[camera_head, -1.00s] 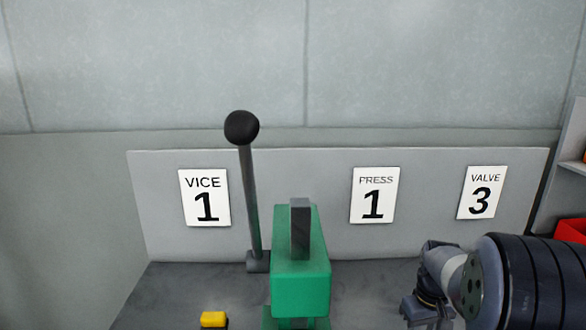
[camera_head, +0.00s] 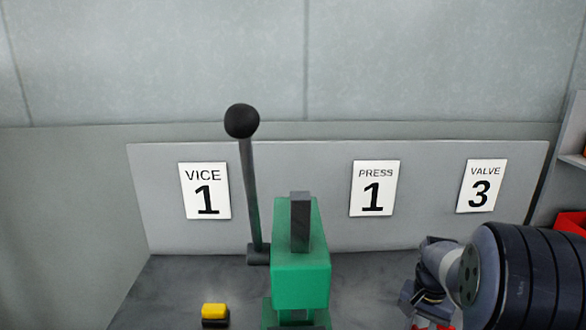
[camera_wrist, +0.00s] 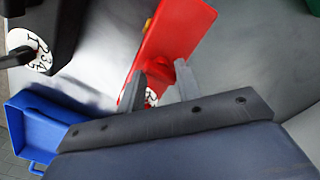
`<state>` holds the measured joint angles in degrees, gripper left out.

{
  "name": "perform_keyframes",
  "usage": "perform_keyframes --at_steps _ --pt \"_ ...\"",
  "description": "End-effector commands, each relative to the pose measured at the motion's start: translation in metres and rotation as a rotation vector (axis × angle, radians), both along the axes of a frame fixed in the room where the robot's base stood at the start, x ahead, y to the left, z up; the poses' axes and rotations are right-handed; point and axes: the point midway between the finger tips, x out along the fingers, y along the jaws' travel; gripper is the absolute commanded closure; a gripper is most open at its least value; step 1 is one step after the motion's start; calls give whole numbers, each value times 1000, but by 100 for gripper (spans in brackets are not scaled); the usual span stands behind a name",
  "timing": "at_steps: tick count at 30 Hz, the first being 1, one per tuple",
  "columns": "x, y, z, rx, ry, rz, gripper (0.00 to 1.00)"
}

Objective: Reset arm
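My arm shows at the lower right of the head view. In the wrist view my gripper (camera_wrist: 160,78) has its two grey fingers apart, with a gap between the tips. A red fixture (camera_wrist: 172,45) with a rounded red knob (camera_wrist: 182,70) lies beyond the fingertips. I cannot tell whether the fingers touch it, but nothing is clearly clamped between them. In the head view the fingers are hidden at the bottom edge.
A green press body (camera_head: 300,275) and a tall lever with a black knob (camera_head: 241,121) stand left of my arm. Number signs line the back panel (camera_head: 290,160). A blue bin (camera_wrist: 50,118) shows in the wrist view.

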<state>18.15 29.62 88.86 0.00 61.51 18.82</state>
Motion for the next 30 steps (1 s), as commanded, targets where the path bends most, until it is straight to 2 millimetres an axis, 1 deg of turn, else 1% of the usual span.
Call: perform_keyframes --at_steps 6,12,18,30 --pt "0 0 0 0 0 -172 67" --pt "0 0 0 0 0 -289 67" --pt "0 0 0 0 0 -339 67" --pt "0 1 1 -1 -1 -340 67"
